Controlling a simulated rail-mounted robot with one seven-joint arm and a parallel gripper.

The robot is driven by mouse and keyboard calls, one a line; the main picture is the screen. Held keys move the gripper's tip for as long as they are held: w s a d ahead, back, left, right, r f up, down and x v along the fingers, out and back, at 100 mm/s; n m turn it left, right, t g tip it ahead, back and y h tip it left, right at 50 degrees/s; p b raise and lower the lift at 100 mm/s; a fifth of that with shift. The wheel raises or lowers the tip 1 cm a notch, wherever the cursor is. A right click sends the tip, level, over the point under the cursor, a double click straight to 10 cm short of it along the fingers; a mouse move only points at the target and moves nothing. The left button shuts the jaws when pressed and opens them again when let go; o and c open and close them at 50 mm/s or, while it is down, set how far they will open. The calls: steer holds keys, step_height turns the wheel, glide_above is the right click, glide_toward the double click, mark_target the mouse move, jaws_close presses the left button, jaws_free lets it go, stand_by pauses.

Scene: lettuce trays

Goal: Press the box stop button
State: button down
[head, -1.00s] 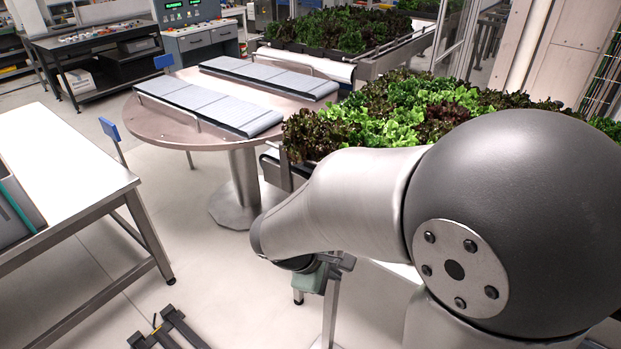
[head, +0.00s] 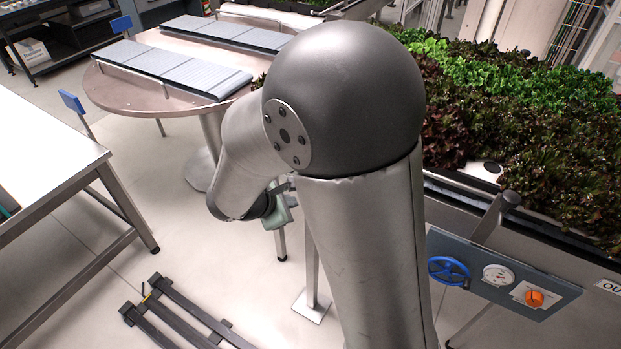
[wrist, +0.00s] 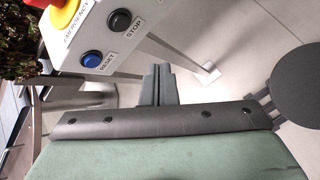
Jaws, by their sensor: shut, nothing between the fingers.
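In the wrist view a pale control box (wrist: 88,40) fills the upper left. Its black button (wrist: 119,20) is labelled STOP. A blue button (wrist: 92,59) labelled RESET sits below and left of it, and a yellow-based emergency button (wrist: 65,14) with a red top is cut off at the top edge. My gripper (wrist: 158,70) is shut and empty, its fingers to the right of RESET and below STOP in the picture. I see no clear contact with the box. In the head view my arm hides the box and the fingers.
Lettuce trays (head: 462,178) stand at the right, with a panel (head: 560,290) bearing a blue handwheel (head: 449,271), gauge and orange knob. A round table (head: 120,92) with conveyors is behind. A white-topped table (head: 40,145) is at left; a dark floor frame (head: 175,310) lies in front.

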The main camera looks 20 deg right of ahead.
steer(key=shift+w+d, duration=0.85)
steer(key=shift+d, duration=0.2)
steer(key=shift+w+d, duration=0.85)
steer(key=shift+d, duration=0.15)
stand_by(0.5)
steer(key=shift+w+d+b, duration=0.3)
steer(key=shift+d, duration=0.05)
steer(key=shift+w+d, duration=0.25)
steer(key=shift+d, duration=0.1)
stand_by(0.7)
stand_by(0.3)
steer(key=shift+s+a+b, duration=0.3)
steer(key=shift+s+a, duration=0.25)
steer(key=shift+a, duration=0.1)
steer(key=shift+a, duration=0.15)
steer(key=shift+s+a+b, duration=0.3)
steer(key=shift+s+a, duration=1.3)
steer(key=shift+a, duration=0.2)
